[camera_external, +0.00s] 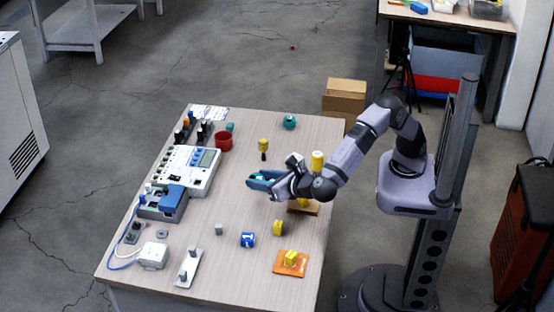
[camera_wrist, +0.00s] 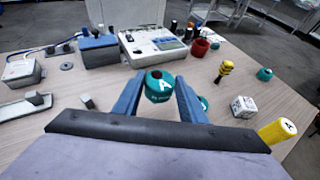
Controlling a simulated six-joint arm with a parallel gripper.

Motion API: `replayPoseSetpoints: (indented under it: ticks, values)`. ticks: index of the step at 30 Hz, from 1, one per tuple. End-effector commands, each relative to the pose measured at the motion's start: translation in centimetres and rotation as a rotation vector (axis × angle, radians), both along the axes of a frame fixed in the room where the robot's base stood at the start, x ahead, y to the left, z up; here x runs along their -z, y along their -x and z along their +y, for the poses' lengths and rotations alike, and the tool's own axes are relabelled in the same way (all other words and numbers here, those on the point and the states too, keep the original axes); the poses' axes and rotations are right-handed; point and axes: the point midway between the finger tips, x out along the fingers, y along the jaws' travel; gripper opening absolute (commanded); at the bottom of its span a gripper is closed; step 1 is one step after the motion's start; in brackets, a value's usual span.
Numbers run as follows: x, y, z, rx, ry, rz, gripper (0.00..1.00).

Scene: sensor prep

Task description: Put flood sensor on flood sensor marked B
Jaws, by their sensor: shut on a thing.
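A teal cylinder marked A (camera_wrist: 158,88), with a dark hole in its top, sits between the blue fingers of my gripper (camera_wrist: 158,82) in the wrist view. My gripper (camera_external: 256,179) is shut on it, over the middle of the table. The small print under its letter is too blurred to read. Another teal piece (camera_wrist: 204,103) shows partly behind the right finger. A further teal piece (camera_external: 289,121) stands at the table's far right, and also shows in the wrist view (camera_wrist: 264,74). I cannot read a B on any teal piece.
A white device with a screen (camera_external: 190,170), a grey-blue box (camera_external: 163,203) and a red cup (camera_external: 224,141) line the left side. A yellow-black piece (camera_external: 263,147) and a yellow cylinder (camera_external: 318,160) stand near my arm. An orange plate (camera_external: 291,263) lies at the front right.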

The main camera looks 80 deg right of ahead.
Motion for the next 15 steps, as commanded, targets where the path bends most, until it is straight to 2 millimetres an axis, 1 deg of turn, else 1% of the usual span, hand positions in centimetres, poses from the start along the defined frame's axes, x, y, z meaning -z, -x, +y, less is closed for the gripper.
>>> replayPoseSetpoints:
  ticks: [2, 5, 6, 9, 12, 15]
  values:
    - [-0.8, -0.4, -0.7, 0.016, -0.005, -0.004, 0.14]
    - [-2.8, -0.9, -1.9, 0.039, -0.008, -0.007, 0.14]
    - [-3.8, -1.0, -2.8, 0.051, -0.009, -0.007, 0.14]
    - [-5.5, -0.7, -5.3, 0.076, -0.007, -0.005, 0.14]
    - [-6.6, 0.0, -7.9, 0.093, -0.005, -0.003, 0.14]
    - [-6.8, 0.9, -10.0, 0.095, -0.001, -0.001, 0.14]
